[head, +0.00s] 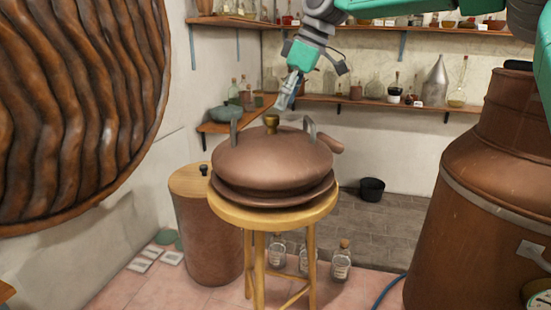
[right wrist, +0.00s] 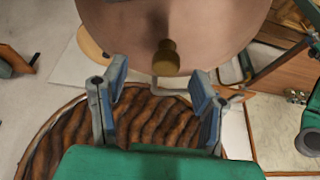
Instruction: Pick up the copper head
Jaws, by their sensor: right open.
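The copper head (head: 272,160) is a broad, domed copper vessel with a brass knob on top, two upright grey handles and a short spout at its right. It rests upright on a round wooden stool (head: 272,221). My right gripper (head: 283,105) points down just above the brass knob and looks apart from it. In the right wrist view, my open right gripper (right wrist: 158,80) has its two fingers spread, with the brass knob (right wrist: 166,58) beyond and between them and the copper dome (right wrist: 180,22) behind. My left gripper is not in view.
A copper drum with a wooden lid (head: 190,181) stands left of the stool, and a large copper still (head: 465,210) stands at right. Shelves with glassware (head: 340,101) line the back wall. Bottles (head: 341,262) stand on the floor by the stool. A black pot (head: 372,189) sits behind.

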